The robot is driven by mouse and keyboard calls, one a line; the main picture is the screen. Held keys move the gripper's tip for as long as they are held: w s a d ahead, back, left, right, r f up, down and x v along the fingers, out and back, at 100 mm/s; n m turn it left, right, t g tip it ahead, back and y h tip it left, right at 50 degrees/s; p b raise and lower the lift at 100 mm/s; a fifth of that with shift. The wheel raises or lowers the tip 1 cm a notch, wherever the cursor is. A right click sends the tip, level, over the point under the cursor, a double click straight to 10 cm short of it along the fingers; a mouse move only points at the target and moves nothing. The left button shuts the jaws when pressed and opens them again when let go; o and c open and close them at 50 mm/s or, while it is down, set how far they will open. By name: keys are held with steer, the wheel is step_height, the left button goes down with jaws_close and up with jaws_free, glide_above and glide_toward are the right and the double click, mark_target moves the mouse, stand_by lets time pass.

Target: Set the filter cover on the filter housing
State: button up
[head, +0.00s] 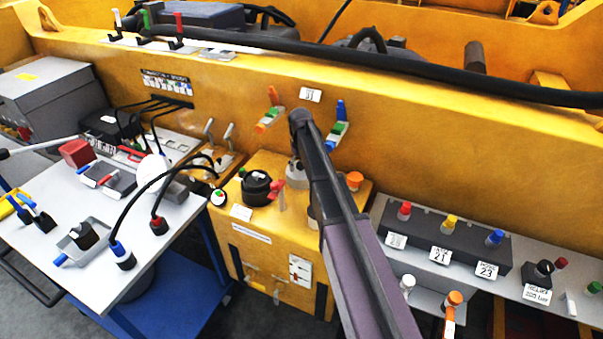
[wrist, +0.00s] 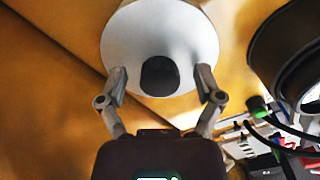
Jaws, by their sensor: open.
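A white round cover with a dark knob (wrist: 160,75), which I take as the filter cover (wrist: 125,40), fills the top middle of the wrist view. My gripper (wrist: 161,74) is open, with one fingertip on each side of the knob. Gaps to the knob show on both sides. In the head view my arm hides most of the gripper and the cover. A pale rounded edge (head: 312,207) shows just left of my arm on the yellow box; it may be the filter housing. Whether the cover sits on the housing is hidden.
The yellow box (head: 270,240) carries a black round cap (head: 257,187) left of my arm, also in the wrist view (wrist: 285,55), and an orange knob (head: 354,180). A cart (head: 60,210) with hoses stands left. A dark switch block (head: 450,240) is right.

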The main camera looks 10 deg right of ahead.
mark_target(300, 163)
jaws_close()
stand_by(0.3)
steer(key=shift+r, duration=0.1)
step_height(300, 163, up, 10)
steer(key=p, duration=1)
stand_by(0.8)
steer(key=s+a+r+p, duration=0.2)
steer(key=a+r+p, duration=0.1)
steer(key=a, duration=0.5)
steer(key=s+a+r+m+p, duration=0.1)
steer(key=s+a+r+p, duration=0.2)
steer(key=a, duration=0.5)
steer(key=shift+s, duration=0.1)
